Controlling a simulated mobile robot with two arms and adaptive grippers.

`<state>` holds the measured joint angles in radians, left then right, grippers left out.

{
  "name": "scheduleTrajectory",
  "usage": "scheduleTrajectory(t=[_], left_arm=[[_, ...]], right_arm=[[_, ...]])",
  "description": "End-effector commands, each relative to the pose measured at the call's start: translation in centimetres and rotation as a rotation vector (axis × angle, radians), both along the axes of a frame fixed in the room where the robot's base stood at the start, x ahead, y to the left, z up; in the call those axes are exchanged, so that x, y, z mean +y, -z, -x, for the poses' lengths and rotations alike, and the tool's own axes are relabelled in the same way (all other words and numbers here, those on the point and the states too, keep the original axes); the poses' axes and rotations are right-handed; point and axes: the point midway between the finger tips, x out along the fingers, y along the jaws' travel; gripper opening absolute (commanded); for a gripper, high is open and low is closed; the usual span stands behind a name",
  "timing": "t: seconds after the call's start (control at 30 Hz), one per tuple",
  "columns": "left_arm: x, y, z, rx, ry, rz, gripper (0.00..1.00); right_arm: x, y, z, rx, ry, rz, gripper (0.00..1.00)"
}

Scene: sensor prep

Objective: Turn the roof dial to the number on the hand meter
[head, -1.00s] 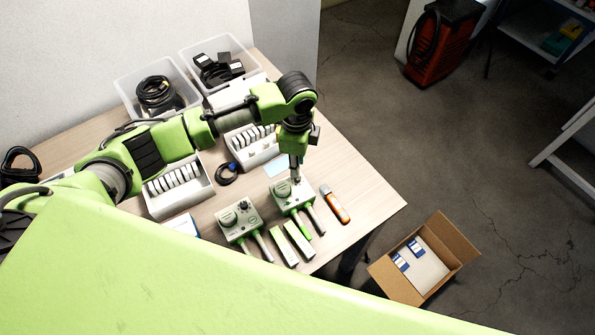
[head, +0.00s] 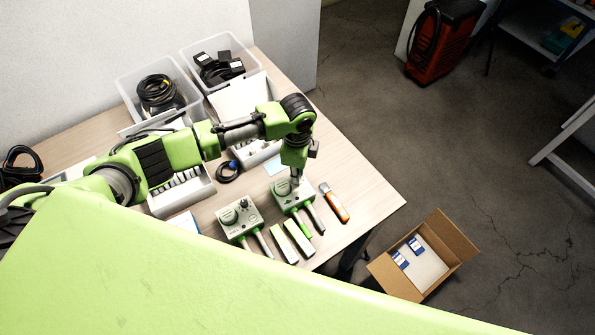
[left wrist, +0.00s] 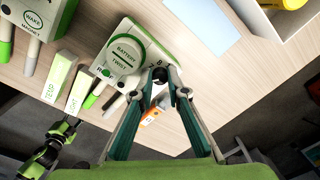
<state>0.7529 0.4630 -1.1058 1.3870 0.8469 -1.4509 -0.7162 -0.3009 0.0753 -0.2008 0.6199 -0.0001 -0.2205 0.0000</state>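The right-hand green and white box (head: 292,197) bears a big round cap reading "BATTERY TWIST" (left wrist: 126,53) and a label that seems to read "ROOF" (left wrist: 103,70). My left gripper (left wrist: 164,73) points down at this box, its fingertips close together at the box's edge beside the cap. An orange hand tool (head: 335,203), perhaps the hand meter, lies right of the box; no number is readable. A green and black part, probably my right gripper (left wrist: 48,148), shows at lower left.
A similar box labelled "WAKE" (head: 238,219) stands to the left, with two pale green-ended blocks (head: 284,248) (head: 299,238) in front. The right table corner (head: 385,200) is clear.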

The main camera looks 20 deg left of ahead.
Motion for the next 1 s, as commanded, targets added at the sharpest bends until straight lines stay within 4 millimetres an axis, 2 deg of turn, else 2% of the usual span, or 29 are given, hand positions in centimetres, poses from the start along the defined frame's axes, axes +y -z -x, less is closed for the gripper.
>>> scheduleTrajectory(t=[0.3,0.6,0.63,0.67,1.0], left_arm=[[-0.02,-0.13,-0.03,0.0,0.188,0.002,0.0],[-0.03,-0.06,-0.07,-0.001,0.204,0.001,0.0],[-0.03,-0.06,-0.07,-0.001,0.204,0.001,0.17],[-0.02,-0.07,-0.08,-0.001,0.203,0.001,0.22],[-0.02,-0.2,-0.08,-0.001,0.203,0.001,0.22]], right_arm=[[-0.53,-1.08,0.0,0.0,-0.002,0.006,0.4],[-0.59,-1.03,-0.02,-0.001,-0.001,0.007,0.4],[-0.59,-1.03,-0.02,-0.001,-0.001,0.007,0.4],[-0.58,-1.03,-0.03,-0.001,-0.001,0.007,0.4],[-0.5,-1.02,-0.23,-0.003,0.0,0.006,0.4]])
